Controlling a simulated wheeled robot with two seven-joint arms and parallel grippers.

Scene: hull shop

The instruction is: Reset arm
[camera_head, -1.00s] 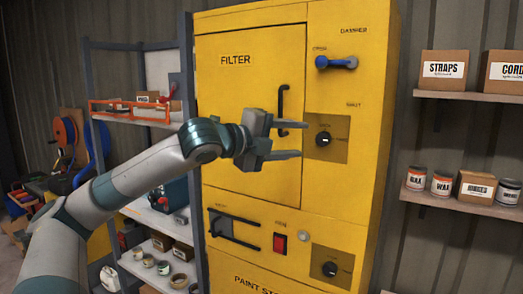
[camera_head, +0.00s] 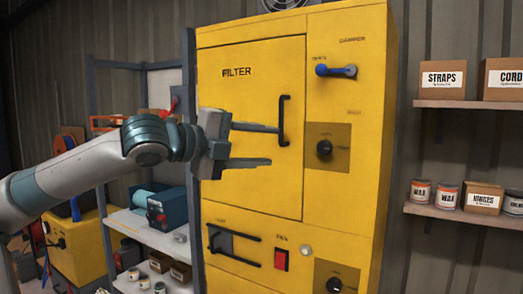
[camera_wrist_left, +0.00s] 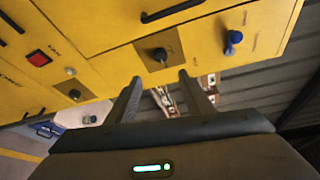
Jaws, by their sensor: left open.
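My left gripper (camera_head: 274,145) is open and empty, its two fingers pointing right in front of the FILTER door (camera_head: 245,90) of the yellow cabinet. Its upper fingertip overlaps the foot of the black door handle (camera_head: 283,121) in the head view; I cannot tell whether they touch. The door looks shut. My left arm comes in from the left, its forearm nearly level. In the left wrist view the open fingers (camera_wrist_left: 160,78) have nothing between them, with the tilted yellow cabinet (camera_wrist_left: 110,22) beyond. My right gripper is in neither view.
The cabinet carries a blue damper lever (camera_head: 337,71), dark knobs (camera_head: 324,148) and a red switch (camera_head: 281,259). Wall shelves (camera_head: 462,104) with boxes and cans stand at right. A shelf unit (camera_head: 133,225) with a teal toolbox (camera_head: 168,208) stands at left, near my arm.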

